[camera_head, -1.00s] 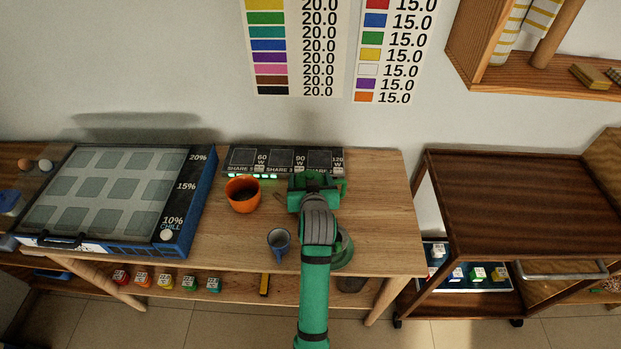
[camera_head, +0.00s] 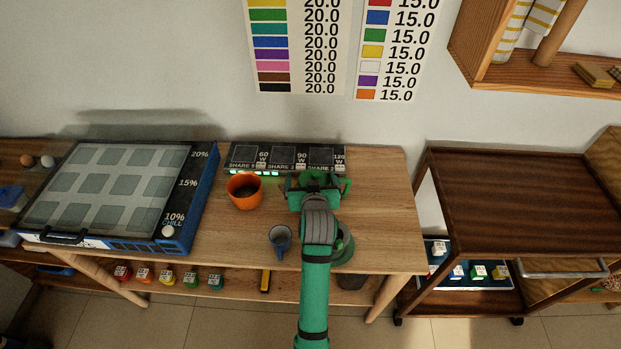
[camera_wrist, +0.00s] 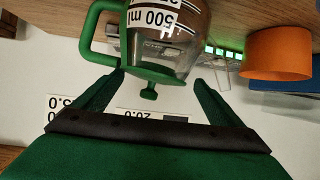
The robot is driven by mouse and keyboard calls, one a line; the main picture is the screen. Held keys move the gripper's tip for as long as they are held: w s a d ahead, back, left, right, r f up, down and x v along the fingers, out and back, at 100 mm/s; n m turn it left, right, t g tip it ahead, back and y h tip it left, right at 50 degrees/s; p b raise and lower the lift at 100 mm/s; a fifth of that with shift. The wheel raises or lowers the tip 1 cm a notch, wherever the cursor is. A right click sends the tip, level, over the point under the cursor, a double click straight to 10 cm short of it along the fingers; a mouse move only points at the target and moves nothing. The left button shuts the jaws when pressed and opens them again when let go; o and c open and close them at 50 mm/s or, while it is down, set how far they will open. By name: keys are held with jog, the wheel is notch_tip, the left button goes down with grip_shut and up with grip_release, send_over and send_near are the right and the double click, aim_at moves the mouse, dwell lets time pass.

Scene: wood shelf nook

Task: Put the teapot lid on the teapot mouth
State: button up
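The teapot (camera_wrist: 180,45) is clear glass with a green handle (camera_wrist: 88,38) and a "500 ml" mark. It appears upside down in the wrist view. The green teapot lid (camera_wrist: 150,76) sits over the teapot mouth, its small knob pointing away from the glass. Any small gap at the lid's rim cannot be made out. My gripper (camera_wrist: 155,93) is open, with one finger on each side of the knob and clear space between. In the head view my gripper (camera_head: 318,180) and arm hide most of the teapot.
A green round container (camera_head: 344,245) is partly behind my arm. A dark panel (camera_head: 245,156) lies along the back. The table's right side (camera_head: 385,215) is clear.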

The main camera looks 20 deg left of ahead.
jog(key=shift+f, duration=0.1)
jog(key=shift+r, duration=0.25)
jog(key=v, duration=1.2)
jog(key=shift+r, duration=0.4)
jog(key=shift+s+a, duration=0.1)
